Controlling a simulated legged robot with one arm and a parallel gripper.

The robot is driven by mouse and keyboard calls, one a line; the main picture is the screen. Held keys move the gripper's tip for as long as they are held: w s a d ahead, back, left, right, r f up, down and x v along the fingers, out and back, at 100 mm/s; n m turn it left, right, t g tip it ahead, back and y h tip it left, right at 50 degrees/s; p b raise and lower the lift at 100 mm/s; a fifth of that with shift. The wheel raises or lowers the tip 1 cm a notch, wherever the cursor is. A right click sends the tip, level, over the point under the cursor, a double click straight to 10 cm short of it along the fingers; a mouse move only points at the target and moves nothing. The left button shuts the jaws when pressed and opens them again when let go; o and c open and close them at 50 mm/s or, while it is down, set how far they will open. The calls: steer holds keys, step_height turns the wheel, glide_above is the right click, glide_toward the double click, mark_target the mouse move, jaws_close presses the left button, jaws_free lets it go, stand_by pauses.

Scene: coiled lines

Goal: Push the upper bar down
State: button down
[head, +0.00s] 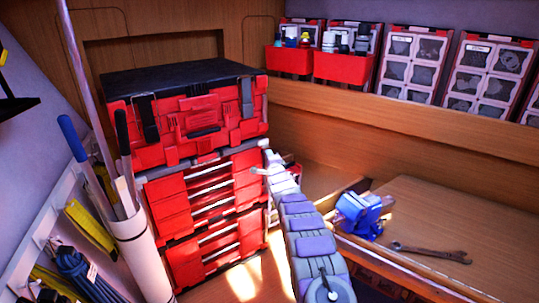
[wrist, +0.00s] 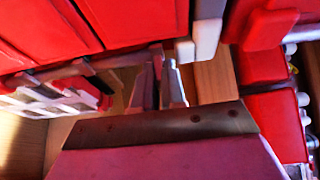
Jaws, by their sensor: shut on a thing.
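The red tool chest (head: 190,112) stands against the wood wall. A grey bar (head: 207,158) runs across its front under the top box; I take this as the upper bar. In the wrist view the bar (wrist: 75,70) runs along the lower edge of red panels to the fingertips. My gripper (head: 258,170) is at the chest's right front, near the bar's right end. In the wrist view my gripper (wrist: 160,62) has its two narrow fingers close together, shut on the bar's end. The exact contact is small and partly hidden.
Lower drawers with pale bars (head: 212,240) sit below. A white tube with poles (head: 137,235) stands left of the chest. A wood bench with a blue vise (head: 360,213) and a wrench (head: 430,252) is at right. Red bins (head: 290,62) line the shelf behind.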

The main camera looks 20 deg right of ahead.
steer(key=shift+d+f, duration=0.1)
steer(key=shift+f, duration=0.3)
steer(key=shift+f, duration=0.2)
steer(key=c, duration=1.2)
jaws_free()
steer(key=shift+s+r, duration=0.1)
steer(key=shift+r, duration=0.1)
steer(key=shift+s+r, duration=0.1)
steer(key=s+a+p, duration=0.1)
steer(key=s+a, duration=0.1)
steer(key=s, duration=1.5)
steer(key=shift+a, duration=0.3)
steer(key=shift+s, duration=0.1)
